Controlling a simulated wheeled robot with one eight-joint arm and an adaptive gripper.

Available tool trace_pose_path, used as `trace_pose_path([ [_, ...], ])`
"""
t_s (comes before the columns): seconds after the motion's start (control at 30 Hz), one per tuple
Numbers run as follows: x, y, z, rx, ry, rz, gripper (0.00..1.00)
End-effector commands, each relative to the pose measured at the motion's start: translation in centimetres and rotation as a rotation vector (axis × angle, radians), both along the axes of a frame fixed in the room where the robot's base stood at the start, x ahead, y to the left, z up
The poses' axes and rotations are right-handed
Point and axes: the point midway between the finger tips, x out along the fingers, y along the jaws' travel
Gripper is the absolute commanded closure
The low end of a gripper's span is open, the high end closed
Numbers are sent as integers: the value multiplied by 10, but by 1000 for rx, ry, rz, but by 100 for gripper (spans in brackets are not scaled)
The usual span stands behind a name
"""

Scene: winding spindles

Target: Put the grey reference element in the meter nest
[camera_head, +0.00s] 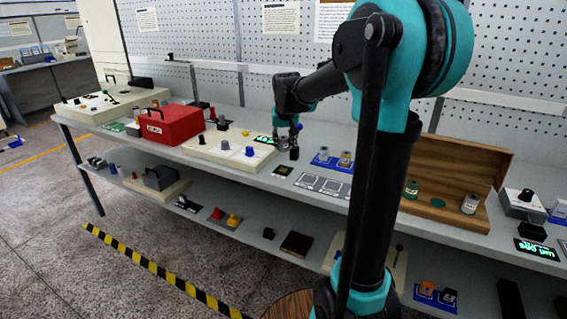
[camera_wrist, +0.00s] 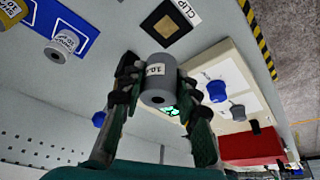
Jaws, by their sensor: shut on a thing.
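The grey reference element is a short grey cylinder (camera_wrist: 158,84) with a white label, seen in the wrist view. My gripper (camera_wrist: 156,88) is shut on it, one finger on each side. In the head view my gripper (camera_head: 288,146) is over the shelf, just right of the cream panel. A green lit display (camera_wrist: 171,113) shows partly behind the element; it also shows in the head view (camera_head: 265,139) at the panel's far right end. The meter nest cannot be made out clearly; my gripper and the element cover part of that area.
The cream panel (camera_wrist: 238,75) carries blue knobs (camera_wrist: 216,91). A red box (camera_head: 169,124) stands left of it. A dark square pad marked CLIP (camera_wrist: 167,26) lies in front. A wooden box (camera_head: 466,157) stands further right.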

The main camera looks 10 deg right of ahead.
Motion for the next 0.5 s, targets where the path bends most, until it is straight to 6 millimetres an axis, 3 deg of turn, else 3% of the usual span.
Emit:
trace_pose_path([
  [0.1,0,0,-24,0,0,0,98],
  [0.5,1,0,-67,0,0,0,98],
])
